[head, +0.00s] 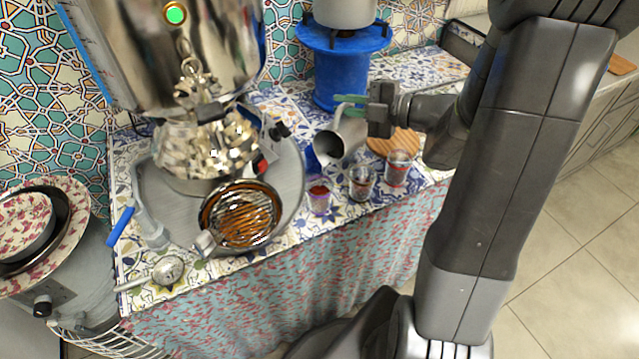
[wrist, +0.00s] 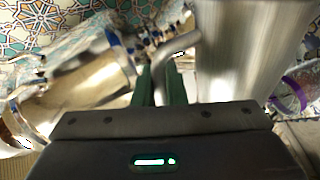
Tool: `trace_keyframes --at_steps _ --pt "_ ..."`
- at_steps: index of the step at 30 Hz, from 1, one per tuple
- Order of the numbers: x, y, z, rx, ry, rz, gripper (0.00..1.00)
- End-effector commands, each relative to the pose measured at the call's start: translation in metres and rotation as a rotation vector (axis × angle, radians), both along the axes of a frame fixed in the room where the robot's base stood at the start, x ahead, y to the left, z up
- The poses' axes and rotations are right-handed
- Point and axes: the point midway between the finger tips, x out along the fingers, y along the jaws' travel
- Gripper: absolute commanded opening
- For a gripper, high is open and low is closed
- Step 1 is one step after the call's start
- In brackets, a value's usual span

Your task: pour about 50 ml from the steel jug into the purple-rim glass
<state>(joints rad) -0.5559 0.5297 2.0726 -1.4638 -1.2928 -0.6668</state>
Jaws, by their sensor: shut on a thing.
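My gripper (head: 352,103) is shut on the handle of the steel jug (head: 350,132), with its green fingers around the handle. The jug is held above the counter, tilted with its open mouth toward the lower left. The jug fills much of the right of the wrist view (wrist: 240,50), beside my fingers (wrist: 162,87). The purple-rim glass (head: 319,198) stands upright just below and left of the jug's mouth, with some reddish-brown content. Its purple rim also shows at the right of the wrist view (wrist: 293,93). I cannot make out a stream of liquid.
Two more glasses stand to the right, a middle one (head: 362,183) and a red-rimmed one (head: 397,168). The large samovar (head: 165,50) and a round tray (head: 290,170) are at left. A strainer (head: 168,269) lies near the counter's front edge. A blue stand (head: 340,80) is behind.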

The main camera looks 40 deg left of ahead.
Motion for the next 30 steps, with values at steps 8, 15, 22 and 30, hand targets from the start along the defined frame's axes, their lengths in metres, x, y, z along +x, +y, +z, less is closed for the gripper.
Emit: trace_keyframes --at_steps 8,15,22,30 --pt "0.0 0.0 0.0 0.001 -0.001 0.0 0.0" --pt "-0.001 0.0 -0.001 0.005 -0.015 0.0 0.0" --pt "-0.002 0.0 -0.001 0.006 -0.02 0.0 0.0" --pt "0.023 0.006 0.017 -0.061 0.239 -0.001 0.0"
